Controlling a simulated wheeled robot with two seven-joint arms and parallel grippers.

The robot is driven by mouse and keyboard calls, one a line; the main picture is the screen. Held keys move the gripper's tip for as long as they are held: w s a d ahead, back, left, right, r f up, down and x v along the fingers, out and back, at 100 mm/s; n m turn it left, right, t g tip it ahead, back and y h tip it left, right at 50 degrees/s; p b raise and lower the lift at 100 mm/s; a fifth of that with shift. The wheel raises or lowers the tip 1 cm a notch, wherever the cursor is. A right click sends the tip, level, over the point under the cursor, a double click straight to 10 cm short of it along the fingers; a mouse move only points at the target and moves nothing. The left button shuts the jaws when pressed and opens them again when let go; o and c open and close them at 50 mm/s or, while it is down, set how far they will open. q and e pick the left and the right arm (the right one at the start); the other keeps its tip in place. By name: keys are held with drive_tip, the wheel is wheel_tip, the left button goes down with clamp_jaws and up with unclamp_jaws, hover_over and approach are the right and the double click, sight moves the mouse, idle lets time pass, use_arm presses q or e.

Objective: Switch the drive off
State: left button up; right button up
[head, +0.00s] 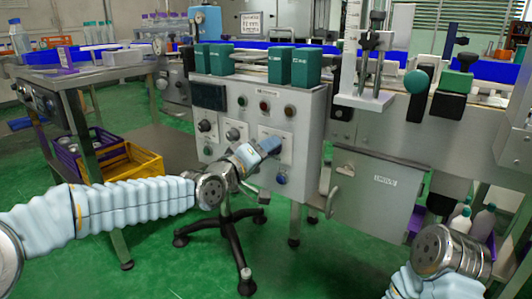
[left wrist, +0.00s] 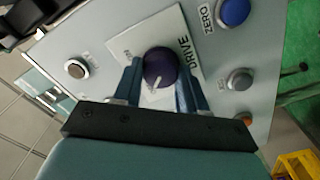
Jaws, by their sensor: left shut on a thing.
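The drive knob (left wrist: 160,66) is a round dark purple knob with a white pointer mark. It sits on a white plate (left wrist: 178,35) labelled DRIVE. In the left wrist view the pointer slants toward the lower left of the picture; the small position labels are too blurred to read surely. My left gripper (left wrist: 160,80) has its two blue fingers on either side of the knob, shut on it. In the head view my left gripper (head: 266,148) reaches the front of the grey control panel (head: 225,160) and hides the knob. My right gripper is not in view.
A blue button (left wrist: 233,12) labelled ZERO and a grey button (left wrist: 239,79) sit close by on the panel. Other panel knobs (head: 205,125) are left of my gripper. A grey box with a handle (head: 372,190) is to the right. A wheeled stool base (head: 235,235) stands below.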

use_arm(q)
drive_tip(key=shift+n, duration=0.5)
drive_tip(key=o, duration=1.1)
drive_tip(key=shift+c, duration=0.2)
drive_tip(key=p+v, duration=0.3)
drive_tip(key=v, duration=1)
drive_tip(key=shift+s+a+p, duration=0.25)
drive_tip(key=shift+s+p, duration=0.05)
drive_tip(key=shift+s, duration=0.05)
